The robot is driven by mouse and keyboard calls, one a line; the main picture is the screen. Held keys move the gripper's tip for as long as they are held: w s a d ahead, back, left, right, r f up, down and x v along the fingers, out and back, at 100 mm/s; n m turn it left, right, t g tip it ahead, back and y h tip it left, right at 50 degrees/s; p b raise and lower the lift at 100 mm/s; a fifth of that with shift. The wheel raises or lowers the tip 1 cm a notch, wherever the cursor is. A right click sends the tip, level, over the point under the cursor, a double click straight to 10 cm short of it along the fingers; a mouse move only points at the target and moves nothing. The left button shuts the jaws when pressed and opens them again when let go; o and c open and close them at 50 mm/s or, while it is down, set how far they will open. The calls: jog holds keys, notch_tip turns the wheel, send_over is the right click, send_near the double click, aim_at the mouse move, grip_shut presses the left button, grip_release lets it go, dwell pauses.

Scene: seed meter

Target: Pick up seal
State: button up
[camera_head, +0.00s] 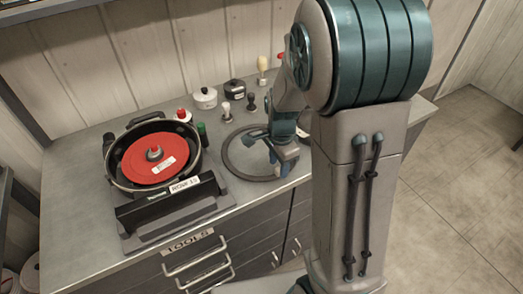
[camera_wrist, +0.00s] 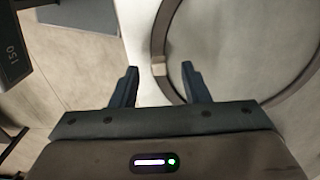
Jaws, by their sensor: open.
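The seal appears to be the large dark grey ring (camera_head: 229,158) lying flat on the counter at right of centre. My arm hides part of its right side. The ring also shows in the wrist view (camera_wrist: 163,38), at the upper right, with a small tan patch on its left rim. My gripper (camera_head: 283,165) is over the ring's right side in the head view. In the wrist view my gripper (camera_wrist: 160,68) is open and empty, with the tan patch of the rim between the two fingertips in the picture. I cannot tell the height gap.
A black pot with a red disc (camera_head: 172,155) stands left on the counter (camera_head: 75,190), behind a black labelled bar (camera_head: 165,205). White (camera_head: 205,98) and black (camera_head: 234,88) small pots and several knobbed tools stand behind the ring. Drawers marked TOOLS (camera_head: 187,241) are below.

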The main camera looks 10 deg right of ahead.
jog(key=shift+f, duration=0.75)
grip_shut()
jog(key=shift+r, duration=0.1)
